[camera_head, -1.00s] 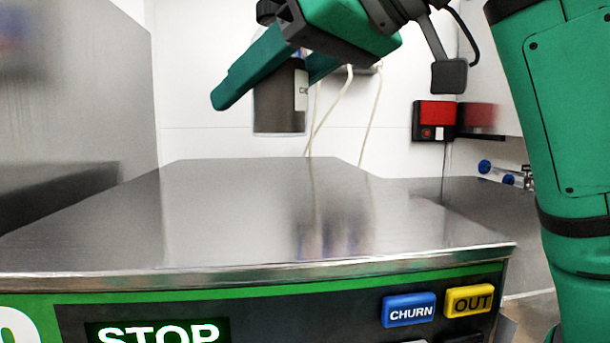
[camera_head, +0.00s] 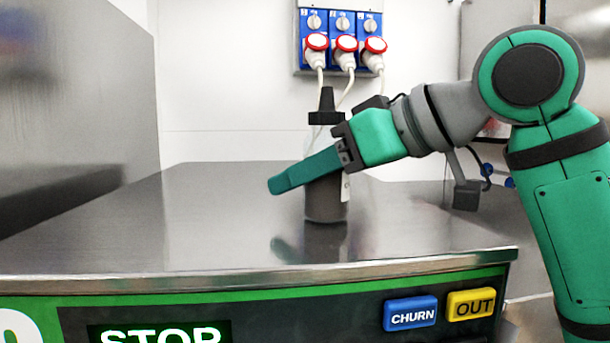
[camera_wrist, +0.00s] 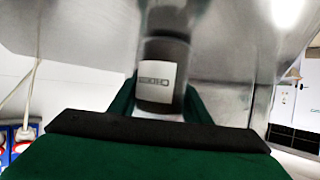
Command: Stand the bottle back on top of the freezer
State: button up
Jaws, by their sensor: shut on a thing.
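The bottle (camera_head: 326,203) is dark in its lower part, with a clear upper part, a black nozzle cap and a pale label. It is upright at the freezer's steel top (camera_head: 190,225), its base low over or on the surface; I cannot tell whether it touches. My gripper (camera_head: 308,172) is shut on the bottle around its middle, coming from the right. In the wrist view the bottle (camera_wrist: 163,62) with its label shows between the fingers. The finger on the far side is mostly hidden.
Blue sockets with red-ringed plugs (camera_head: 345,43) hang on the back wall, with cables running down behind. The left of the steel top is clear.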

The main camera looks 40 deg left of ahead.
jog(key=o, duration=1.2)
jog(key=shift+f, duration=0.1)
jog(key=shift+o, duration=0.2)
jog(key=shift+r, duration=0.2)
jog(key=v, duration=1.2)
